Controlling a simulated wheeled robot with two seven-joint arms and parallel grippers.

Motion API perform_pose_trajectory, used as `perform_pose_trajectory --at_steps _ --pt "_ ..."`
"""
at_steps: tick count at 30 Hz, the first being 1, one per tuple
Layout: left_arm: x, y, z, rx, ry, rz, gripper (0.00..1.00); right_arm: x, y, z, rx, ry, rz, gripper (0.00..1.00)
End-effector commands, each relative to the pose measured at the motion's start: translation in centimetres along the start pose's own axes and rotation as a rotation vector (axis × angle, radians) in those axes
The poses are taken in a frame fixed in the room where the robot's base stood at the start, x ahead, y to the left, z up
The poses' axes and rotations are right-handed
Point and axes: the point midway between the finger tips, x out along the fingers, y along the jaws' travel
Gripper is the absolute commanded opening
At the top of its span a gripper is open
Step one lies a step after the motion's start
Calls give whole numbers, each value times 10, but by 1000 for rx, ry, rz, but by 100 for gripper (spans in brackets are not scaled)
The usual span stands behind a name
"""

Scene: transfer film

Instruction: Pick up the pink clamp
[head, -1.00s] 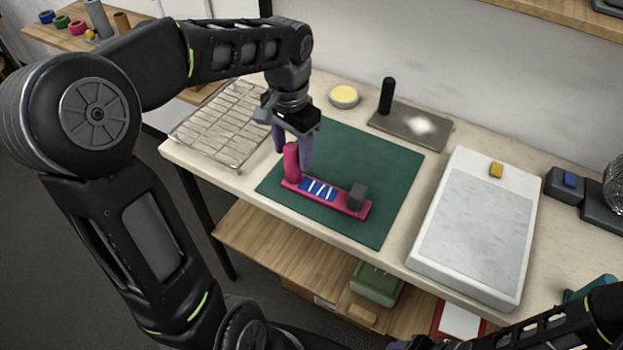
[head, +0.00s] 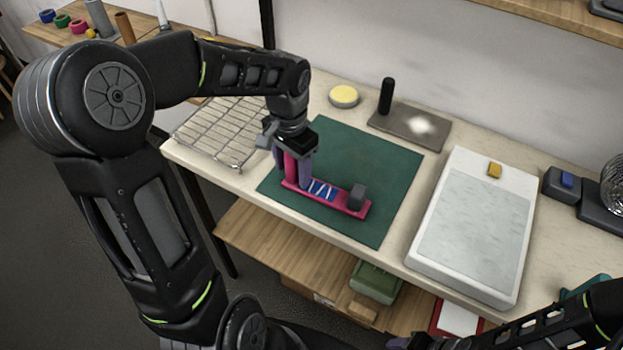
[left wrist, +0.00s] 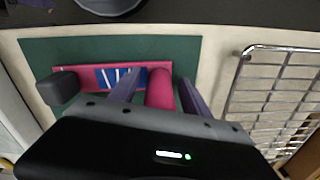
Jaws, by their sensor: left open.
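The pink clamp (head: 340,204) lies on the green mat (head: 370,160). It has a long flat base with a blue-and-white striped patch, a dark grey block at its right end and an upright pink cylinder at its left end. My left gripper (head: 292,175) is open and lowered over the cylinder, one finger on each side. In the left wrist view the cylinder (left wrist: 160,88) stands between the two spread fingers. I cannot tell whether either finger touches it. My right gripper (head: 400,343) shows only in part at the bottom edge.
A wire rack (head: 215,135) stands left of the mat. A yellow-topped round tin (head: 344,96) and a grey plate with a black post (head: 410,125) are behind it. A white box-like device (head: 470,230) is to the right. A wooden shelf (head: 270,245) runs below the table.

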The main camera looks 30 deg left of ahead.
Motion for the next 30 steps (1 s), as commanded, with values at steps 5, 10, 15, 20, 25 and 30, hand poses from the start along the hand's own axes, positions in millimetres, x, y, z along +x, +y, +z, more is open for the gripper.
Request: perform_pose_trajectory --at_steps 5,10,15,20,25,30 --pt "0 0 0 0 0 0 55 0 0 0 0 0 0 58" --pt "0 0 0 0 0 0 41 0 0 0 0 0 0 58" --pt "0 0 0 0 0 0 28 0 0 0 0 0 0 58" --pt "0 0 0 0 0 0 14 0 0 0 0 0 0 58" --pt "0 0 0 0 0 0 1 0 0 0 0 0 0 58" --pt "0 0 0 0 0 0 0 0 0 0 0 0 0 58"
